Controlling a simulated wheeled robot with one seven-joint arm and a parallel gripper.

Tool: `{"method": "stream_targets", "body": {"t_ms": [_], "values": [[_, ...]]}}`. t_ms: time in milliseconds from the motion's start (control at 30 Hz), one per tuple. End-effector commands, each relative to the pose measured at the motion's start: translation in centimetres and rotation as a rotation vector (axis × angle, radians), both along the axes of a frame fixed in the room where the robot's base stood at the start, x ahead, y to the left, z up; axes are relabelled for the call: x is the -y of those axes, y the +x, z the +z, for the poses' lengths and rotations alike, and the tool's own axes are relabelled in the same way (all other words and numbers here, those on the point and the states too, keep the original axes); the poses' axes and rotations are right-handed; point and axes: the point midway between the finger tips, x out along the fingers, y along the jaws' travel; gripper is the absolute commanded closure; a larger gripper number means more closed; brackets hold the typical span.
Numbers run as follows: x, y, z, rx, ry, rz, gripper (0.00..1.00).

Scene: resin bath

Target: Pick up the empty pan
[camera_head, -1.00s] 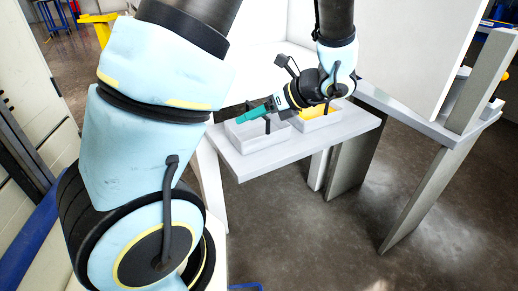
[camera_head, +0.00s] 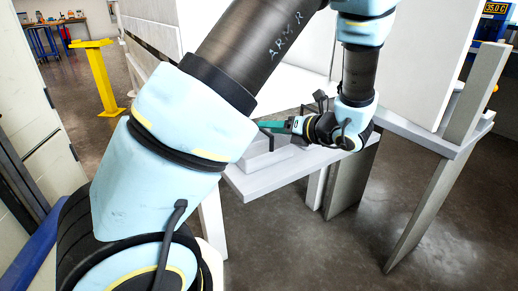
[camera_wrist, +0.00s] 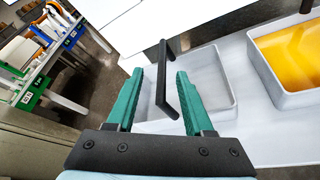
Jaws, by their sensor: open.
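The empty pan (camera_wrist: 237,103) is a pale grey, shallow box with a black bar handle (camera_wrist: 163,78). It lies on a light shelf, and in the head view its outside wall (camera_head: 258,160) shows below my gripper. My gripper (camera_wrist: 158,76) has teal fingers and is open. In the wrist view the handle appears between the fingers, with a gap on each side; I cannot tell how deep it sits between them. In the head view my gripper (camera_head: 276,127) points left above the pan, and my arm hides part of the shelf.
A second pan (camera_wrist: 268,78) holding yellow liquid stands to the right of the empty one. The light shelf (camera_head: 290,182) carries both. A large white panel (camera_head: 425,60) rises at the right, with a grey post (camera_head: 476,90) beside it. A yellow stand (camera_head: 100,80) is farther left.

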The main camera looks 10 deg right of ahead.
Motion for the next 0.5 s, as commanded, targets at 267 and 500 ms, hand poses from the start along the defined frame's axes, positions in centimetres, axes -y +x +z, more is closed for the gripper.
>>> {"method": "stream_targets", "body": {"t_ms": [267,500], "values": [[-1.5,1.9,-0.9,-0.001,0.002,0.003,0.48],[-3.1,4.3,-2.0,-0.001,-0.001,0.002,0.48]]}}
